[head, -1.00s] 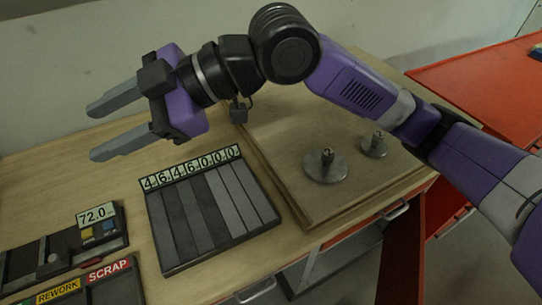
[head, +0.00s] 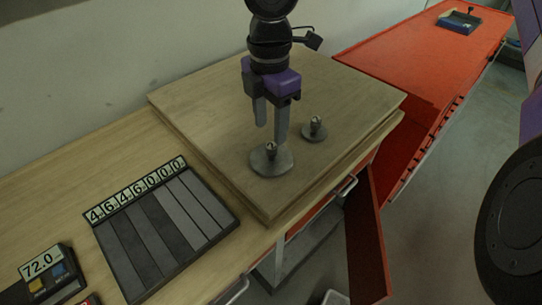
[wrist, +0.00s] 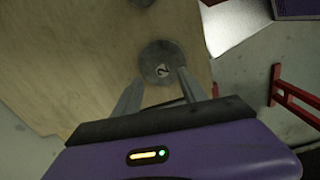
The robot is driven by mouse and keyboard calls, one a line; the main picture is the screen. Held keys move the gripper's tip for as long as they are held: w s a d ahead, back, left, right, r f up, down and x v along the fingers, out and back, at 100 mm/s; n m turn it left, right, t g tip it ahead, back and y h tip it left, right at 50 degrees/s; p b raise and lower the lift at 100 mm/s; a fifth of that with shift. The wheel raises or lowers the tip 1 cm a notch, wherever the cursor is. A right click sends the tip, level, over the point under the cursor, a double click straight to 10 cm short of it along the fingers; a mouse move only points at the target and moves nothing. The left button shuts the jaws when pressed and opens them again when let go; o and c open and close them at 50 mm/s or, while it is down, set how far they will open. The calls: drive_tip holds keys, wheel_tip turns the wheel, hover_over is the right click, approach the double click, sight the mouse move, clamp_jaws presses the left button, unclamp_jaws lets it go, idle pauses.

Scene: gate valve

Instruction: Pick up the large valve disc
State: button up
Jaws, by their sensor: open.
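The large valve disc (head: 266,164) lies flat on the raised wooden board, a grey round plate with a short upright stem at its centre. A smaller valve disc (head: 315,133) of the same kind lies behind it to the right. My gripper (head: 271,131) points down, open and empty, with its fingertips just above the large disc's stem in the head view. In the wrist view, one grey disc (wrist: 151,52) with a marked stem shows just beyond the spread fingertips (wrist: 160,76). Whether the fingers flank the stem, I cannot tell.
A labelled rack of grey strips (head: 165,230) stands left of the board (head: 190,92). A display box (head: 42,265) reading 72.0 is at the lower left. A red bench (head: 400,65) stands at the right. Bare board surrounds the discs.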

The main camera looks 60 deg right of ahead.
sight(271, 145)
drive_tip(key=shift+s+a+f, duration=0.1)
drive_tip(key=shift+s+f, duration=0.05)
drive_tip(key=shift+f, duration=1.55)
drive_tip(key=shift+s+f, duration=0.1)
drive_tip(key=shift+f, duration=1.55)
clamp_jaws()
